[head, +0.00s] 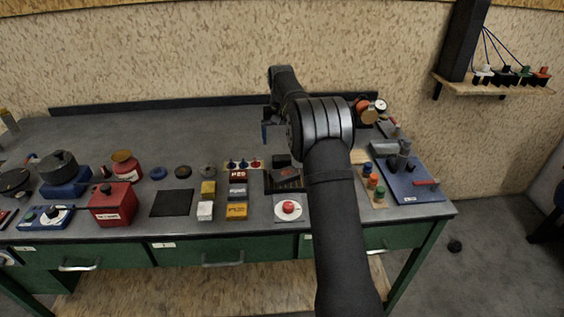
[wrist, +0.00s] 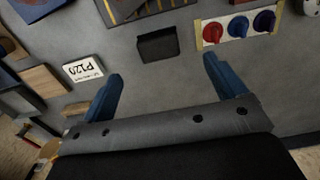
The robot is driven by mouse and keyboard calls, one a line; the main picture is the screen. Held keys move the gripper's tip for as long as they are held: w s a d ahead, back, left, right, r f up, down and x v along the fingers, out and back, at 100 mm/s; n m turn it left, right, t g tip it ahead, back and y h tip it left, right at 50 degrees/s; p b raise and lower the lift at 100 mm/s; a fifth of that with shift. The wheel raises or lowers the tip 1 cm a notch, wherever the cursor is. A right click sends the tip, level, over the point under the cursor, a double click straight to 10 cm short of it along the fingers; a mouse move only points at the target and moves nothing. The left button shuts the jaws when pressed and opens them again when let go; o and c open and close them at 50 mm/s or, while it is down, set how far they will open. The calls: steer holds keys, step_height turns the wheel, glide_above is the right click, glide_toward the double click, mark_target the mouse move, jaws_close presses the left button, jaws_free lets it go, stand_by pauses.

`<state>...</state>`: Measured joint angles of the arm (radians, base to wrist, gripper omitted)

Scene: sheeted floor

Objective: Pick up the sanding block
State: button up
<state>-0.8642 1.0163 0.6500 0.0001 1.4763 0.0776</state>
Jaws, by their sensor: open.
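A small dark block (wrist: 158,45), which I take to be the sanding block, lies on the grey bench top in the wrist view. In the head view the dark block (head: 282,161) sits just behind a black tray (head: 270,188). My gripper (wrist: 162,68) is open, with two blue fingers apart and nothing between them. In the wrist view the block shows beyond the fingertips, between their lines and apart from both. In the head view my gripper (head: 266,133) hangs above the bench, behind the block. My arm hides part of the bench to the right.
A strip with red and blue knobs (head: 244,164) lies left of the block. Labelled blocks (head: 237,176) stand left of the tray. A white P120 label (wrist: 82,69) shows in the wrist view. A plate with a red item (head: 288,211) is in front. The bench behind is clear.

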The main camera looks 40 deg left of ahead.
mark_target(282, 158)
step_height(282, 158, down, 10)
steer(key=shift+w+d+r, duration=0.1)
steer(key=shift+w+r, duration=0.05)
steer(key=c, duration=1.1)
steer(key=shift+r, duration=0.1)
step_height(282, 158, up, 4)
steer(key=w+d+r, duration=0.3)
steer(key=d+r, duration=0.4)
steer(key=d, duration=0.4)
steer(key=shift+w, duration=0.25)
steer(key=shift+d, duration=0.1)
